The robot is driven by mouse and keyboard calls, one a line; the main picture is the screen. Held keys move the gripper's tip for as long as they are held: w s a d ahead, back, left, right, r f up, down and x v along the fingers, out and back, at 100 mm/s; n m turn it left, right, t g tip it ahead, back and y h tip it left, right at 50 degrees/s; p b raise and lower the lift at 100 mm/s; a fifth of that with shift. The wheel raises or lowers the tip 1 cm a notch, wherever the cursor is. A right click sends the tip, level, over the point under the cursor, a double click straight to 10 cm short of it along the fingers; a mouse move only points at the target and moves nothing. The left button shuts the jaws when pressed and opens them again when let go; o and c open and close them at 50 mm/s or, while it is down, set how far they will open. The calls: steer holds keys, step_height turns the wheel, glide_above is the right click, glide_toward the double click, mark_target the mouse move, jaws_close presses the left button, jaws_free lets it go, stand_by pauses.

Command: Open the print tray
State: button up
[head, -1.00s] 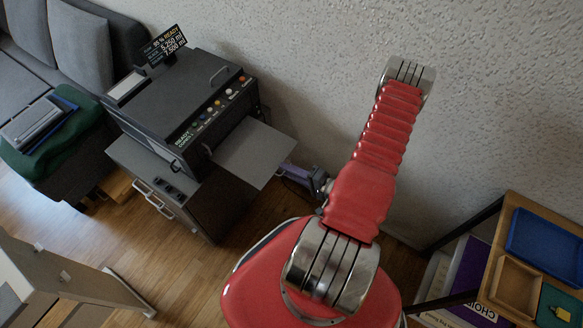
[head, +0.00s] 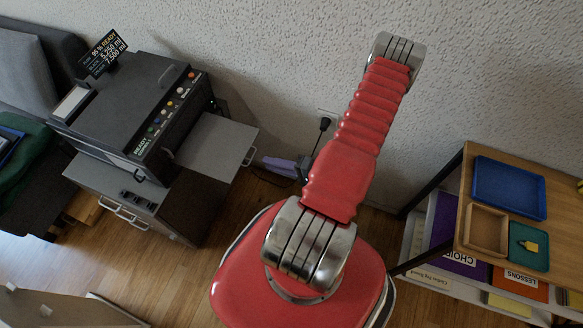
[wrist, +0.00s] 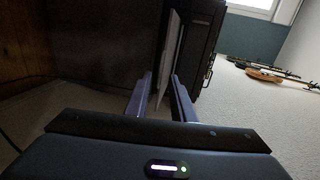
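The dark printer (head: 130,98) stands on a grey cabinet at the left of the head view. Its flat grey print tray (head: 213,142) sticks out from its right side, with a pale handle (head: 250,157) on the outer edge. My gripper (head: 268,162) is just right of the handle, its purple fingers pointing toward it. In the wrist view my gripper (wrist: 161,90) is open, its two fingers apart. The tray (wrist: 171,52) appears edge-on ahead, in line with the gap between the fingers. I see no firm contact with the handle.
The cabinet (head: 185,205) has its own drawer handles under the printer. A textured wall runs behind. A shelf table (head: 460,235) with trays stands at the right, and a pale furniture edge (head: 50,305) is at lower left.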

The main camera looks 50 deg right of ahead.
steer(key=v, duration=0.6)
steer(key=shift+s, duration=0.25)
steer(key=shift+d, duration=0.15)
stand_by(0.4)
